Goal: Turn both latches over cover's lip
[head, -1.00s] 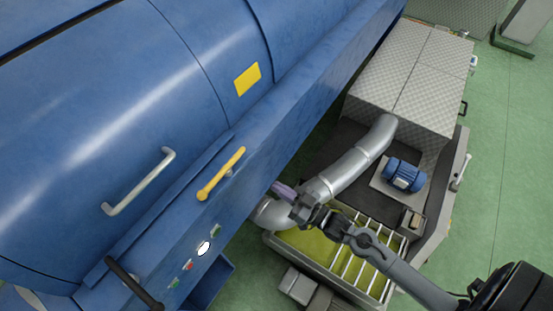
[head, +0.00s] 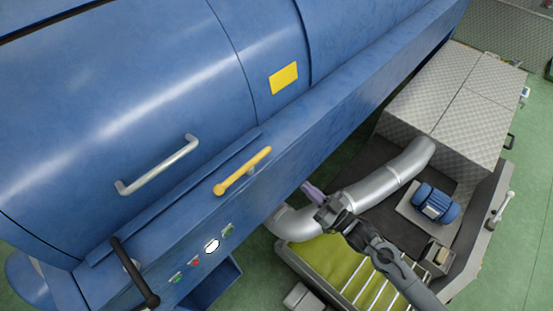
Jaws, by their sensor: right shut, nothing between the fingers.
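The blue cover (head: 120,110) with its silver handle (head: 160,165) fills the upper left of the head view. A yellow latch (head: 243,171) lies along the cover's lower edge, roughly parallel to the lip and not across it. A black latch (head: 134,272) at the lower left points across the edge, its upper end at the lip; I cannot tell whether it bears on it. My right gripper (head: 311,190) is shut and empty, apart from the yellow latch and to its right, beside the blue body's lower edge. My left gripper is out of view.
A silver pipe (head: 385,182) runs close behind my right gripper. Below it is a bin with green-yellow contents (head: 335,262) and bars. A blue motor (head: 435,203) and a metal housing (head: 450,100) stand right. Coloured buttons (head: 212,246) sit between the latches.

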